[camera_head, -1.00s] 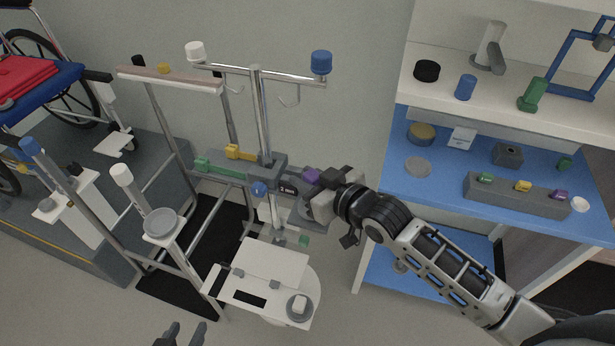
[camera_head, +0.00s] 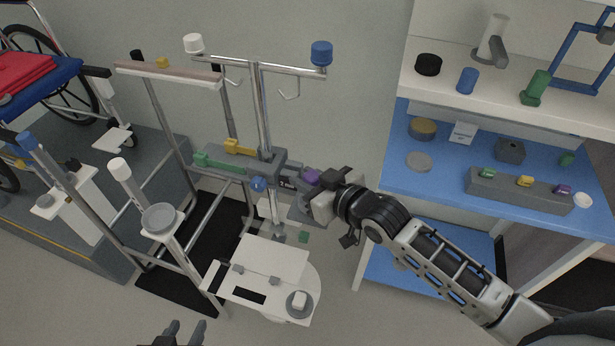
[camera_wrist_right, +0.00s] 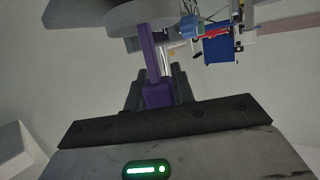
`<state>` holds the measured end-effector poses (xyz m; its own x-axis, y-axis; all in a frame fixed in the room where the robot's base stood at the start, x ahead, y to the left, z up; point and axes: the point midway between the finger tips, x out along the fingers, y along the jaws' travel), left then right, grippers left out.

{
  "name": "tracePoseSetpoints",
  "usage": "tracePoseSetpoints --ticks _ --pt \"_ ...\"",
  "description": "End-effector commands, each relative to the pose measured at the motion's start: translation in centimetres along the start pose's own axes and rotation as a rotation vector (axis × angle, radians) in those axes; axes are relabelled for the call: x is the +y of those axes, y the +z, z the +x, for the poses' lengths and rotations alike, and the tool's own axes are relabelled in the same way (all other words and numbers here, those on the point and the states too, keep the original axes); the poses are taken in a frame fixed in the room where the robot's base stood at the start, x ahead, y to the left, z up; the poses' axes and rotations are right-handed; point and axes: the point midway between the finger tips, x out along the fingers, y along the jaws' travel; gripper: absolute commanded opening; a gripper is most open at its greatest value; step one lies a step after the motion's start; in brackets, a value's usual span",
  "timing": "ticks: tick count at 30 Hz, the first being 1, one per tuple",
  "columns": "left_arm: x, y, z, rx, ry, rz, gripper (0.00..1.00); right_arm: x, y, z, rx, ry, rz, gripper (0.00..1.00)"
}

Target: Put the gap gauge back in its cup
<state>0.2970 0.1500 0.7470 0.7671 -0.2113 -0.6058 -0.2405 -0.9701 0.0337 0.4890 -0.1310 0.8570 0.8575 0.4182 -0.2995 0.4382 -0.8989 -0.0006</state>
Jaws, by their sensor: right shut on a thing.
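My right gripper (camera_head: 315,190) is at the right end of a dark grey block labelled "2 mm" (camera_head: 288,184) on the metal stand. It is shut on a purple handle (camera_head: 311,177), seemingly the gap gauge. In the right wrist view the purple handle (camera_wrist_right: 158,92) rises from between the fingers toward a grey disc (camera_wrist_right: 143,13). The head view hides most of the grip. I cannot tell for sure which thing is the cup; a round grey cup (camera_head: 160,219) stands on the left post. My left gripper (camera_head: 186,328) is open and empty at the bottom edge.
A white tray (camera_head: 222,280) is below the stand's crossbar, with a small grey round holder (camera_head: 299,303) on it. A blue shelf unit (camera_head: 405,180) stands right, bearing a grey rack (camera_head: 515,190) with green, yellow and purple pieces. A wheelchair (camera_head: 60,85) is at left.

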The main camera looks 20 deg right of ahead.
Motion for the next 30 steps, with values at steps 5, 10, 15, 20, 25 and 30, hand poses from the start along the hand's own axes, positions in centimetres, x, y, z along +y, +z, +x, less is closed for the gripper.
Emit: tracePoseSetpoints --ticks 5,10,15,20,25,30 --pt "-0.06 -0.05 0.04 0.003 -0.001 0.002 0.36 0.0 -0.06 0.0 0.001 0.0 0.001 0.0" --pt "-0.23 0.01 0.25 0.005 -0.003 0.007 0.36 0.0 0.13 0.05 0.0 0.0 0.001 0.0" --pt "-0.24 0.31 0.47 0.006 -0.004 0.007 0.36 0.01 0.64 0.22 0.0 0.0 0.001 0.0" --pt "-0.22 0.22 0.42 0.007 -0.004 0.007 0.36 0.0 0.53 0.18 0.0 0.0 0.0 0.5" --pt "-0.21 0.21 0.44 0.007 -0.004 0.007 0.36 0.0 0.56 0.18 0.0 0.0 0.0 0.5" --pt "0.01 -0.44 0.15 0.014 0.002 0.007 0.36 0.01 0.56 0.18 0.0 0.0 0.0 0.5"
